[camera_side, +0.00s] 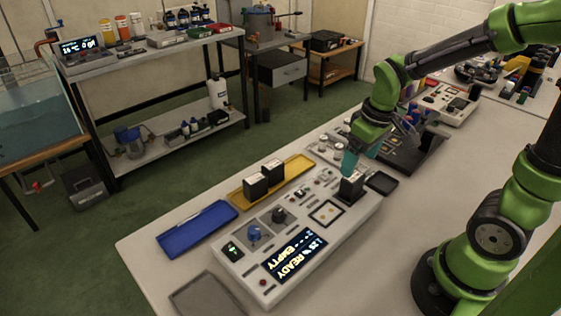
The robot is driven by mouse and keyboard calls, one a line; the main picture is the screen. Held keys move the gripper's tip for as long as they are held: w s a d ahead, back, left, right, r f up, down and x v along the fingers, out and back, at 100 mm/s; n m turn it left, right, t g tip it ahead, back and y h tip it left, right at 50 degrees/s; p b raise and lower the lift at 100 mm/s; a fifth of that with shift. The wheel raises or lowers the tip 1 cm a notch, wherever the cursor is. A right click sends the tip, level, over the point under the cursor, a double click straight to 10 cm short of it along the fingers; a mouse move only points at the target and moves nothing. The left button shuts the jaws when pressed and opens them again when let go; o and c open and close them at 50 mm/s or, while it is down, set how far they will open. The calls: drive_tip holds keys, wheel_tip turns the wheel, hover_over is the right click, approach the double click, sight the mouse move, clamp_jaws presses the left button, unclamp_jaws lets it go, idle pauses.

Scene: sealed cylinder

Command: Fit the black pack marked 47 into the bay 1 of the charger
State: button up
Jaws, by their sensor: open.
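The charger (233,250) is a long pale box on the table. Its lit display (295,259) seems to read 25% READY on one line and EMPTY on the other. A black pack (351,189) stands upright at the charger's far right end; its number is not legible and I cannot tell how deep it sits. A square bay (326,213) beside it looks empty. My gripper (348,164), with teal fingers, is open just above and behind this pack; whether it touches is unclear. Two more black packs, a nearer one (256,187) and a farther one (272,170), stand in the yellow tray (293,172).
A blue tray (197,229) lies left of the charger, a dark grey mat (207,297) in front. A small black tray (381,183) is right of the standing pack. Knobs (254,233) rise from the charger top. The table's right side is mostly clear.

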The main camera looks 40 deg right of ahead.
sight(359, 180)
drive_tip(key=r, duration=0.3)
drive_tip(key=shift+s+r, duration=0.25)
drive_tip(key=shift+r, duration=0.1)
drive_tip(key=s+a+r+m+t+y, duration=0.2)
drive_tip(key=s+a+r+m+t, duration=0.2)
drive_tip(key=a+r, duration=0.3)
drive_tip(key=shift+s+a+r+t, duration=0.25)
drive_tip(key=shift+s+a+t, duration=0.15)
drive_tip(key=shift+s+t, duration=0.25)
drive_tip(key=shift+w, duration=0.15)
idle(0.4)
